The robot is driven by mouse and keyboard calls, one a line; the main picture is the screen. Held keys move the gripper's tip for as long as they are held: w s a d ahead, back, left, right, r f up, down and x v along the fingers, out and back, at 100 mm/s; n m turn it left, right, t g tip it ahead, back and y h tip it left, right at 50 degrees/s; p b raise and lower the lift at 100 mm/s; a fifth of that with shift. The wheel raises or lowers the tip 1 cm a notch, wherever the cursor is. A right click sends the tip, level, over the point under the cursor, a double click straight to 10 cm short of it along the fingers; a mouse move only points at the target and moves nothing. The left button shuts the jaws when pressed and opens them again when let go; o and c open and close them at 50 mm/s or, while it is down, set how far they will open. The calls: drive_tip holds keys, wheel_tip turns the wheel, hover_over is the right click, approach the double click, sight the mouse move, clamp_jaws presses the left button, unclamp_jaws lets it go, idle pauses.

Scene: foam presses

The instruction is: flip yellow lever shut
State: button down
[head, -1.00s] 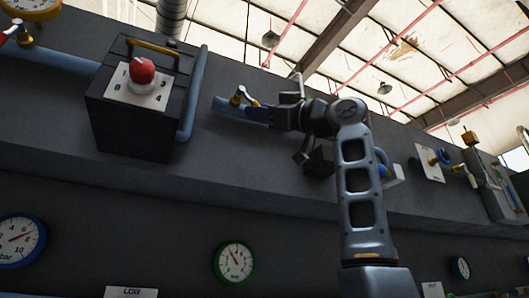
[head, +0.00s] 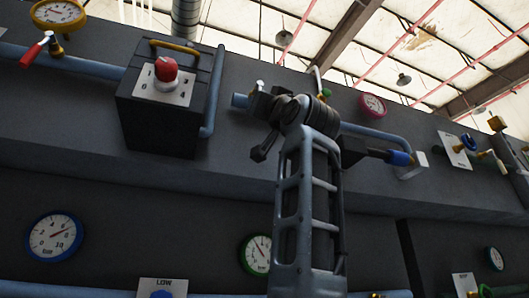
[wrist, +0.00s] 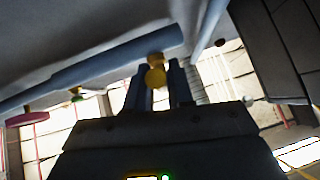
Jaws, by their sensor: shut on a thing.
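The yellow lever (wrist: 155,77) shows end-on in the wrist view, close to the end of a blue pipe (wrist: 110,65). My gripper (wrist: 157,84) has one finger on each side of it and is shut on it. In the head view my gripper (head: 259,90) is at the left end of the blue pipe (head: 239,101), right of the black box. There the lever is hidden behind my gripper, and its angle cannot be told.
A black box (head: 150,125) with a red knob (head: 166,69) stands just left of my gripper. A red-handled valve (head: 37,51) and a yellow gauge (head: 58,13) are at far left. A red-rimmed gauge (head: 373,105) and a blue grip (head: 399,158) are to the right.

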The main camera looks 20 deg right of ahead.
drive_tip(key=shift+a+m+h, duration=0.15)
drive_tip(key=shift+m+h, duration=0.15)
drive_tip(key=shift+h, duration=0.2)
drive_tip(key=c, duration=1.1)
unclamp_jaws()
drive_tip(key=a+b+v, duration=0.1)
drive_tip(key=b+v, duration=0.1)
drive_tip(key=v, duration=0.5)
drive_tip(key=shift+s+d+f, duration=0.15)
drive_tip(key=shift+d+f, duration=0.2)
drive_tip(key=shift+d, duration=0.15)
